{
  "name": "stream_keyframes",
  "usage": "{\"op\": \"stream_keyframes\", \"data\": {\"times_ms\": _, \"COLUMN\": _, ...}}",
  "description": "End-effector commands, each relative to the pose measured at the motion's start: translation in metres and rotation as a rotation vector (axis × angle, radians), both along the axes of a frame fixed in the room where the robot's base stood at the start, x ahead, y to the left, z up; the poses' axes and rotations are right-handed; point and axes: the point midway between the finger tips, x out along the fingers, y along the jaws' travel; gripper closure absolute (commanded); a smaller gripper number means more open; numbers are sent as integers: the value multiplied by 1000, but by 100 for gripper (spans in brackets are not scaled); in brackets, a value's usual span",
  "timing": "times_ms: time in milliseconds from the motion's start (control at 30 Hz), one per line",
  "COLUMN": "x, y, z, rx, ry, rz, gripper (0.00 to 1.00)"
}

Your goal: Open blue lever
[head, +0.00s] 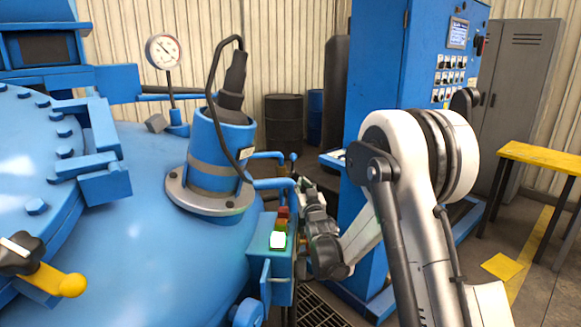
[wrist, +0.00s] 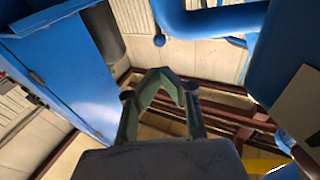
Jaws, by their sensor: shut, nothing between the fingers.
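Blue bar-like levers stick out from the right side of the blue furnace. The upper one (head: 268,156) ends near a small ball, and a thicker one (head: 272,183) bends down just below it. In the wrist view a thick blue curved bar (wrist: 210,20) crosses the top, with a small blue ball (wrist: 159,40) near its left end. I cannot tell which bar is the blue lever. My gripper (wrist: 160,72) is shut and empty, its fingertips below the ball in the picture and apparently apart from it. In the head view the fingers are hard to make out beside the furnace's button box.
The button box (head: 279,248) with red, yellow and white buttons is close left of my wrist. A tall blue control cabinet (head: 385,60) stands behind my arm. Dark barrels (head: 284,120) and a yellow-topped table (head: 543,157) are farther off. A floor grate (head: 318,310) lies below.

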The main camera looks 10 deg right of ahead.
Motion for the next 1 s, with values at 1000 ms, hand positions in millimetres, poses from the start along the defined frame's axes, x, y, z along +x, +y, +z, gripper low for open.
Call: {"op": "stream_keyframes", "data": {"times_ms": 1000, "x": 135, "y": 2, "z": 22, "rx": 0, "ry": -1, "rz": 0, "gripper": 100}}
